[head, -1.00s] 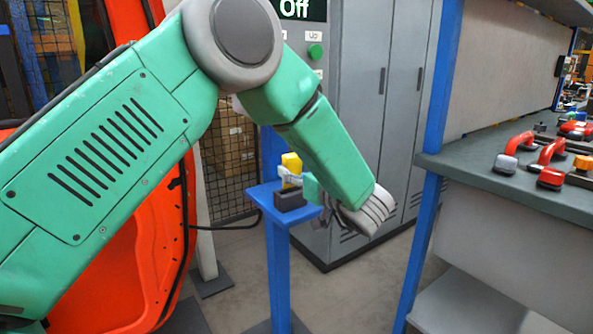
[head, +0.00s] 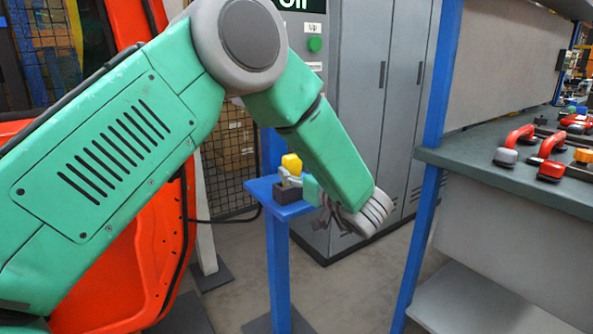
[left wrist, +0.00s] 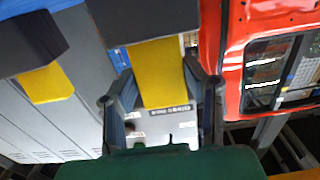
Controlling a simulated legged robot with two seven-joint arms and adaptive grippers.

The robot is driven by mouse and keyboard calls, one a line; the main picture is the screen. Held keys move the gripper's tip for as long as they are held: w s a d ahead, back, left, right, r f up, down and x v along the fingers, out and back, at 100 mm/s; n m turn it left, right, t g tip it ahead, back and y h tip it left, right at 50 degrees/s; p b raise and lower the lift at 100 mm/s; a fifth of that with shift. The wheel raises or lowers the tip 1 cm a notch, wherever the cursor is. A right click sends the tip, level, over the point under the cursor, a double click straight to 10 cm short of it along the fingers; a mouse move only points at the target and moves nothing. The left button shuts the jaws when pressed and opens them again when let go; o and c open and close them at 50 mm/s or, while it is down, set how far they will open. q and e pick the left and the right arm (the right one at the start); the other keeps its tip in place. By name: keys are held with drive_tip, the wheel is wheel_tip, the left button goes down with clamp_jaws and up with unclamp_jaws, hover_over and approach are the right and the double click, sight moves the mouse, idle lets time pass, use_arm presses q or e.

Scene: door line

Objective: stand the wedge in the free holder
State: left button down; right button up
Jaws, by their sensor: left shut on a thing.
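The yellow wedge (left wrist: 158,72) is held between the fingers of my left gripper (left wrist: 160,95), which is shut on it. In the head view the wedge (head: 291,162) shows just above the fingers (head: 290,179). A dark holder (head: 292,194) stands on a blue stand below it. In the upside-down left wrist view this dark block (left wrist: 140,20) meets the wedge's lower end; I cannot tell how deep the wedge sits in it. Another dark holder (left wrist: 28,42) with a yellow piece (left wrist: 47,84) is beside it in that view. My right gripper is not in view.
The blue stand (head: 278,250) is narrow. Grey lockers (head: 385,90) and a control panel with a green button (head: 315,44) are behind it. A bench (head: 500,172) with red-handled tools is at the right. An orange-red door (head: 120,280) is behind my left arm.

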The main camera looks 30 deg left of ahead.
use_arm(q)
drive_tip(key=shift+f, duration=0.3)
drive_tip(key=shift+f, duration=0.25)
drive_tip(key=c, duration=0.9)
unclamp_jaws()
drive_tip(key=shift+o, duration=0.2)
